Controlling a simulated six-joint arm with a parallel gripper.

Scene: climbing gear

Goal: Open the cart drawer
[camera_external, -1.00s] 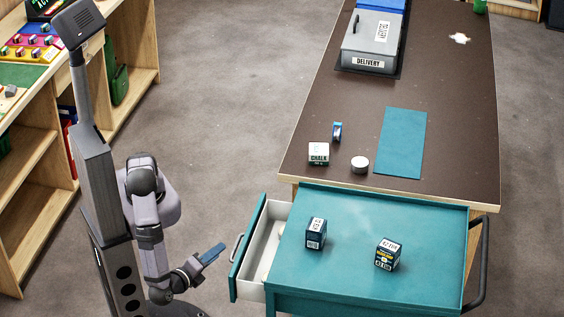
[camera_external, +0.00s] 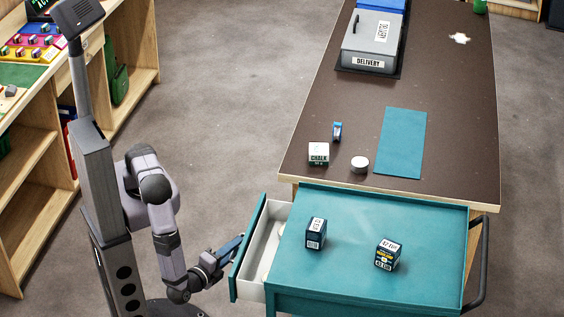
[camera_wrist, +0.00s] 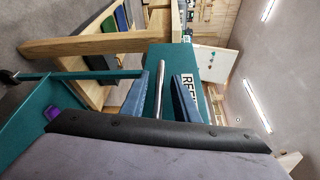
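The teal cart (camera_external: 370,220) stands at the near end of the bench. Its drawer (camera_external: 248,248) is pulled partly out on the left, showing a pale interior with something whitish inside. My gripper (camera_external: 237,246) is at the drawer front, where its fingers largely cover the handle. In the wrist view, the two blue fingers of my gripper (camera_wrist: 171,75) are apart. The metal drawer handle (camera_wrist: 161,85) appears between them, nearer the left finger, with the teal drawer front (camera_wrist: 178,57) and a partly hidden label behind. Whether a finger touches the handle cannot be told.
Two dark boxes (camera_external: 316,233) (camera_external: 388,254) stand on the cart top. The bench (camera_external: 345,120) holds a chalk box (camera_external: 319,154), a blue roll (camera_external: 337,132), a white round item (camera_external: 360,165) and a teal mat (camera_external: 403,142). Floor (camera_external: 220,130) left of the bench is clear.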

